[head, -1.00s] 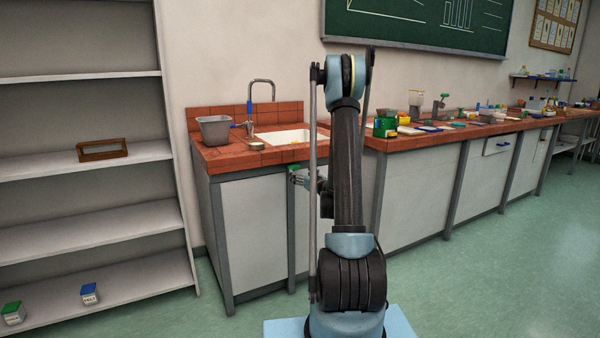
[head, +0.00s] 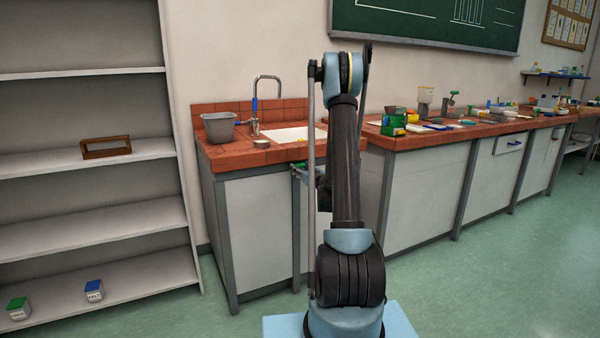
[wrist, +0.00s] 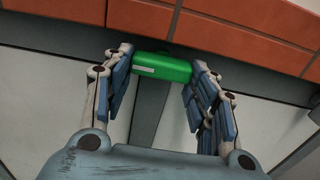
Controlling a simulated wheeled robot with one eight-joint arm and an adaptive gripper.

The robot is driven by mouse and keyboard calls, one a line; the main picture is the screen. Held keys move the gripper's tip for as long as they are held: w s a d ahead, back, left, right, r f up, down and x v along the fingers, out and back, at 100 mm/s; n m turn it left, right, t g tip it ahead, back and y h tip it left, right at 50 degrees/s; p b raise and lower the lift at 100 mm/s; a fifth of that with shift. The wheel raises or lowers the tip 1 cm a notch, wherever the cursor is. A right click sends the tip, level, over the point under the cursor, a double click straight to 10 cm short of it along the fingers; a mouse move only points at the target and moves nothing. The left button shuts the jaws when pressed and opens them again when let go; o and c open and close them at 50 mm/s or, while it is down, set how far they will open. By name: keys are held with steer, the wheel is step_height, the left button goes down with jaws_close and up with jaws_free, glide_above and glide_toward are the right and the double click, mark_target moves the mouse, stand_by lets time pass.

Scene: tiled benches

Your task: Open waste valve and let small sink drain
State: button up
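A green block-shaped handle (wrist: 162,68) with a pale label sits under the bench's tiled edge in the wrist view. My gripper (wrist: 161,60) has one finger on each side of it, both fingertips appearing to touch it. It looks shut on this handle. In the head view the handle (head: 299,167) shows small at the bench front, left of my arm, which hides most of the gripper. The small sink (head: 290,134) is a pale white patch in the red tiled top, partly behind my arm. Its water and drain cannot be made out.
A tall tap (head: 255,105) and a grey tub (head: 219,127) stand left of the sink, with a small round dish (head: 261,144) in front. A long bench (head: 430,141) with lab items runs right. Shelves (head: 90,150) stand left. The green floor (head: 500,260) is clear.

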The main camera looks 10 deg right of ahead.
steer(key=shift+n, duration=0.7)
steer(key=o, duration=1.1)
steer(key=shift+c, duration=0.2)
